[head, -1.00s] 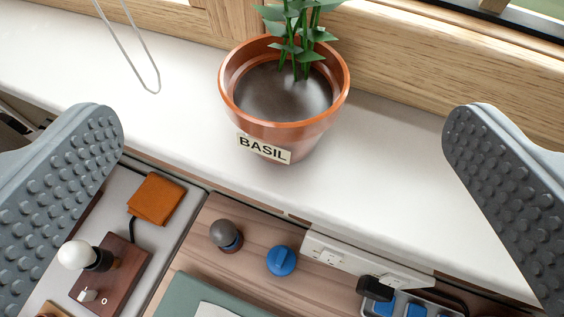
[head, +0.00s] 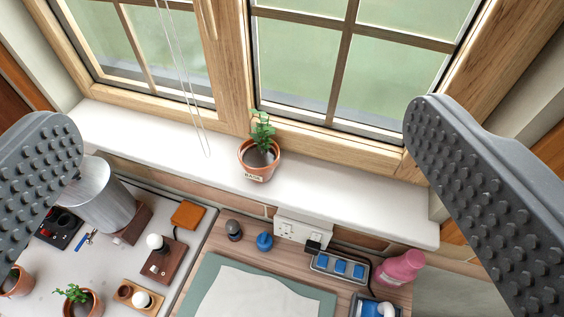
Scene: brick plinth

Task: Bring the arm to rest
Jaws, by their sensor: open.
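My gripper (head: 245,195) is open and empty, its two grey studded fingers wide apart at the left and right edges of the head view. Between them and farther off, a terracotta pot (head: 259,160) with a green basil plant (head: 262,131) stands upright on the white windowsill (head: 335,185). The gripper does not touch the pot. The left finger covers part of the view beside a metal cylinder.
Below the sill are a grey metal cylinder (head: 106,200), two more potted plants, a bulb on a wooden block (head: 162,262), a green mat (head: 200,296), a power strip (head: 340,267) and a pink bottle (head: 400,268). A wooden window (head: 232,60) stands behind. A cord (head: 184,75) hangs before it.

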